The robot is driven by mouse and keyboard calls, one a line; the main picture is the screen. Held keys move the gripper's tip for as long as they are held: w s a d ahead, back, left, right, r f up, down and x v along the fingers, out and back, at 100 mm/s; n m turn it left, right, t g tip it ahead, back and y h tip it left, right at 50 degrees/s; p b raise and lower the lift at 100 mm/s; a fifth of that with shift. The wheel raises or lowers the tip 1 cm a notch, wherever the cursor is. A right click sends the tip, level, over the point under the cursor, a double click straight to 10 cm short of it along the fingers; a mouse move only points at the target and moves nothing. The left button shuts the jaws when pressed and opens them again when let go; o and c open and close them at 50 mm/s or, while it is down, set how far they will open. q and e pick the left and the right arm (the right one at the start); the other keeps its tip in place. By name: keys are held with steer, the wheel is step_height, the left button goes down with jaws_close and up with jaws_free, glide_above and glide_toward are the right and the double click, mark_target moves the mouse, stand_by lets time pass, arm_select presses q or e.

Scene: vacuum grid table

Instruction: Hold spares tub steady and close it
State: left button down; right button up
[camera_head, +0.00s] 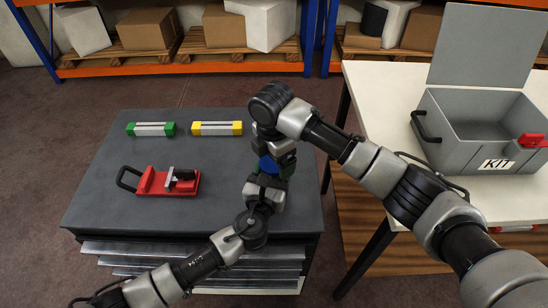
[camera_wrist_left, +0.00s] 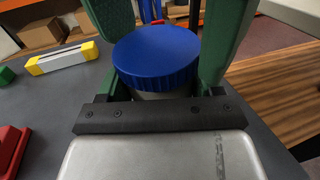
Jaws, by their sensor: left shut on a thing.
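The spares tub has a ribbed blue lid (camera_wrist_left: 157,55) on a pale body (camera_wrist_left: 160,96). The lid sits level on top in the left wrist view; whether it is tight, I cannot tell. My left gripper (camera_wrist_left: 168,42) is shut on the tub, one green finger on each side. In the head view, the lid (camera_head: 268,164) shows only as a blue patch between my two arms at the grey table's right side. My right gripper (camera_head: 278,148) points down just above the lid; its fingers are mostly hidden and it does not show clearly in the wrist view.
The grey table (camera_head: 100,208) also holds a green-ended block (camera_head: 151,129), a yellow-ended block (camera_head: 217,128) and a red clamp-like tool (camera_head: 160,183). A grey open KIT box (camera_head: 455,150) stands on a white table (camera_head: 385,95). The grey table's front left is clear.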

arm_select(q)
steer(key=shift+a+f, duration=0.1)
steer(key=shift+f, duration=0.1)
arm_select(e)
steer(key=r, duration=0.4)
steer(key=shift+s+a, duration=0.1)
steer(key=shift+a, duration=0.1)
steer(key=shift+c, duration=0.3)
steer(key=shift+r+n, duration=0.5)
steer(key=shift+n, duration=0.4)
step_height(320, 180, up, 2)
steer(key=n, duration=0.4)
steer(key=shift+r+n, duration=0.1)
steer(key=shift+n, duration=0.3)
steer(key=shift+f, duration=4)
steer(key=shift+c, duration=0.4)
